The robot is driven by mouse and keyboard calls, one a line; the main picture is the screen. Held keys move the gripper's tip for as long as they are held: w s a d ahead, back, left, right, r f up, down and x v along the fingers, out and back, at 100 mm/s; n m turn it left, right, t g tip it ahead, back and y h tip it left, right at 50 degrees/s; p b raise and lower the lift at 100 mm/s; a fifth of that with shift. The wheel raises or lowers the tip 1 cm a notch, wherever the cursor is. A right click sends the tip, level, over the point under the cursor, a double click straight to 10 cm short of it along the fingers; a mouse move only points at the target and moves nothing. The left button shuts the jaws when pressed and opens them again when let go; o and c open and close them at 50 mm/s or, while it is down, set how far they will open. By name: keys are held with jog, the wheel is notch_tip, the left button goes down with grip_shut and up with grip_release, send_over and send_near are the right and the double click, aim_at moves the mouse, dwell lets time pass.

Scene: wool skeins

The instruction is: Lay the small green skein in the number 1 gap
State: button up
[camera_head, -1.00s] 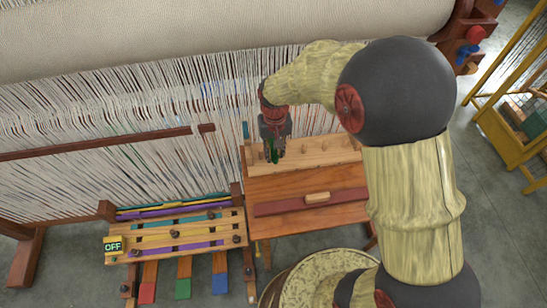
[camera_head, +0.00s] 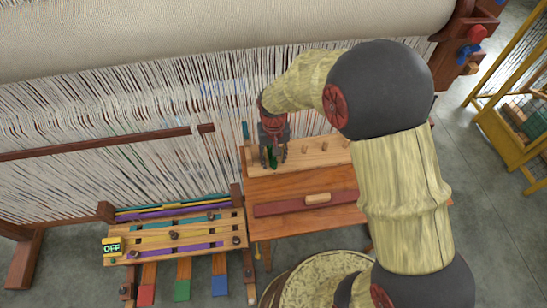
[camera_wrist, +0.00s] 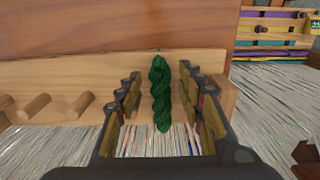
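The small green skein (camera_wrist: 160,92) is a dark green twisted bundle between the two spread fingers of my gripper (camera_wrist: 162,100) in the wrist view. A space shows on each side of it. It spans the pale pegboard (camera_wrist: 60,72), and its lower end overlaps the threads beyond the edge. I cannot tell whether it rests on the board. In the head view my gripper (camera_head: 272,160) is over the left end of the pegboard (camera_head: 318,160), with the green skein (camera_head: 272,159) partly hidden by the fingers. No gap numbers are readable.
A loom with white warp threads (camera_head: 80,160) stands close behind the pegboard. A wooden cabinet (camera_head: 290,220) bears the board. At left is a rack (camera_head: 130,243) with coloured strips, knobs and an OFF sign (camera_head: 112,247). A round patterned seat (camera_head: 325,275) is in front.

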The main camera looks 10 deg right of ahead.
aim_at(274, 160)
notch_tip(274, 160, up, 12)
jog(key=p, duration=0.2)
jog(key=s+d+r+t, duration=0.1)
jog(key=s+d+r, duration=0.25)
jog(key=r, duration=0.35)
jog(key=s+d+r+t, duration=0.2)
jog(key=s+d+r, duration=0.1)
jog(key=s+r, duration=0.3)
jog(key=s+d+r+t, duration=0.1)
jog(key=s+d+r, duration=0.1)
jog(key=s, duration=0.4)
jog(key=s+d+r+t, duration=0.1)
jog(key=s+r, duration=0.2)
jog(key=s, duration=0.3)
jog(key=shift+d+r+t, duration=0.3)
jog(key=shift+d+r, duration=0.05)
jog(key=shift+d, duration=0.05)
